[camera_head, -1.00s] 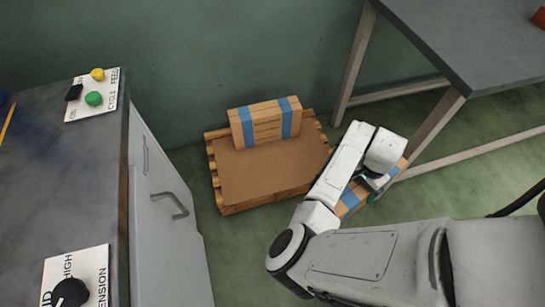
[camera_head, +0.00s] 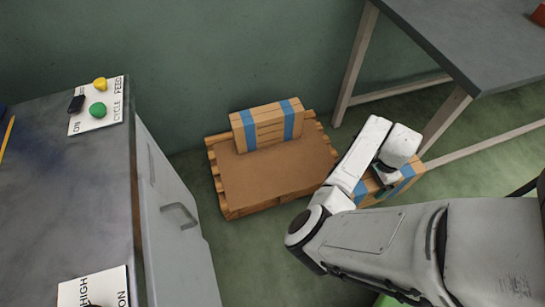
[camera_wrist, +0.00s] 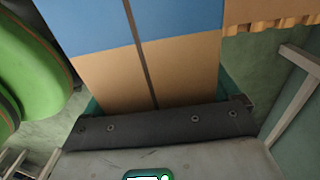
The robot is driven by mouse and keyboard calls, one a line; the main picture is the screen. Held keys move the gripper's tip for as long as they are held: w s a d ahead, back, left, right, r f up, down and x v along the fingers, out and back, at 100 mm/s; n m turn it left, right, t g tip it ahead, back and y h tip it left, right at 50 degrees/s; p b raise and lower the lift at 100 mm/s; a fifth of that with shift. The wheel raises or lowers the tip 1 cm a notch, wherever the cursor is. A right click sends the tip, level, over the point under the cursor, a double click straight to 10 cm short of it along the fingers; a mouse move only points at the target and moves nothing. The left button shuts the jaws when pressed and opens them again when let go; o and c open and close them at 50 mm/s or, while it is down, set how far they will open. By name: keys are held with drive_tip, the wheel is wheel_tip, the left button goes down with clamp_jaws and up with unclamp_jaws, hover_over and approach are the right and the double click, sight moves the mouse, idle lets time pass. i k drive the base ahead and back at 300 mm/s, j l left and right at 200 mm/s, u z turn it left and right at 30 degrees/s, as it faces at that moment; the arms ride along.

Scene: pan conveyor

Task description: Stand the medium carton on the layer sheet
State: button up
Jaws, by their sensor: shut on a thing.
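A cardboard carton with blue tape bands (camera_head: 407,178) is held by my gripper (camera_head: 384,174), to the right of the pallet and apart from it. In the wrist view the carton (camera_wrist: 175,75) fills the space between the jaws (camera_wrist: 165,115), its brown and blue faces close to the camera. My arm hides part of it in the head view. The brown layer sheet (camera_head: 275,178) lies on a wooden pallet by the wall. Another blue-banded carton (camera_head: 268,126) stands along the sheet's back edge.
A grey cabinet (camera_head: 168,215) with a worktop stands left of the pallet. A grey table (camera_head: 460,40) with pale legs stands at the right, behind my gripper. The front of the sheet is bare. A green rounded thing (camera_wrist: 35,70) shows at the left in the wrist view.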

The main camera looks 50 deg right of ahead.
sight(276, 159)
drive_tip(key=i+j, duration=0.15)
drive_tip(key=i, duration=0.25)
drive_tip(key=i+j, duration=0.15)
drive_tip(key=i, duration=0.3)
